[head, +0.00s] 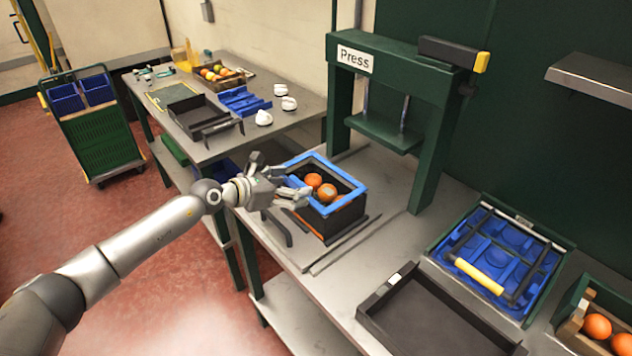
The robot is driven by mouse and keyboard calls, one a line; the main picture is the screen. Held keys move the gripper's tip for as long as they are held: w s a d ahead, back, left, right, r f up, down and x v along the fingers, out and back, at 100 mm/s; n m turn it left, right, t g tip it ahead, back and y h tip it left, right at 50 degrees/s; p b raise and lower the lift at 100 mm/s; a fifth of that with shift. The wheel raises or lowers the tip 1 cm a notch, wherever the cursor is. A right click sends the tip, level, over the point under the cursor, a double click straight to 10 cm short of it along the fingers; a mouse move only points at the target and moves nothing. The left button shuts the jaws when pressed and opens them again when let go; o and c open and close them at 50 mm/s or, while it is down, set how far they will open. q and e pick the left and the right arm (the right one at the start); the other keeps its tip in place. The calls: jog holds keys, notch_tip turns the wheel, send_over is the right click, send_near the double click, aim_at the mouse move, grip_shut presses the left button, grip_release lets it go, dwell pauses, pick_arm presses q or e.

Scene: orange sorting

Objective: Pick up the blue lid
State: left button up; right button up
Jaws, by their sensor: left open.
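A black box (345,216) stands on the near bench with a blue rectangular rim (352,178) around its open top. Oranges (313,181) lie inside it. My left gripper (290,181) is open at the left side of this rim, its fingers partly over the edge; whether they touch it I cannot tell. A flat blue ribbed piece (243,101) lies on the far table. A blue compartmented tray (520,243) with a dark frame and yellow handle (479,277) sits at the right. Which blue piece is the lid is not clear. My right gripper is out of view.
A green press (428,100) stands behind the box. An empty dark tray (405,340) and a crate of oranges (574,318) are at the front right. The far table holds a dark tray (187,118), white items (264,118) and a fruit crate (240,76).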

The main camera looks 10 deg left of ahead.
pick_arm(q)
jog(key=c, duration=1.1)
